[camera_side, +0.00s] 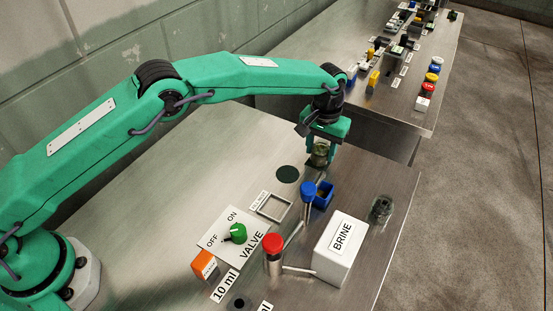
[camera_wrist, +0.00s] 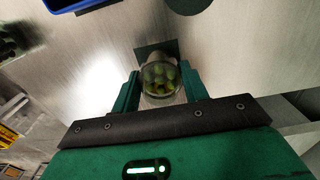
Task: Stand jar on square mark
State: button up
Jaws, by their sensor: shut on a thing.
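A glass jar of green olives (camera_wrist: 159,80) is held upright between the two fingers of my gripper (camera_wrist: 160,88), which is shut on it. In the side view the jar (camera_side: 319,155) hangs below my green gripper (camera_side: 321,146) near the far edge of the steel table. A dark square mark (camera_wrist: 150,52) shows just beyond the jar in the wrist view, and the jar overlaps part of it. In the side view I cannot make out the square. I cannot tell whether the jar's base touches the table.
A dark round mark (camera_side: 288,174) lies close to the jar. A blue tray (camera_side: 324,193), a blue-capped post (camera_side: 308,191), a red-capped post (camera_side: 273,245) and a white BRINE box (camera_side: 340,248) stand in front. Another jar (camera_side: 381,208) is at the right.

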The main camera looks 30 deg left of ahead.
aim_at(322, 143)
jog(key=shift+f, duration=0.15)
jog(key=o, duration=1)
jog(key=shift+o, duration=0.2)
notch_tip(322, 143, up, 12)
jog(key=shift+r, duration=0.2)
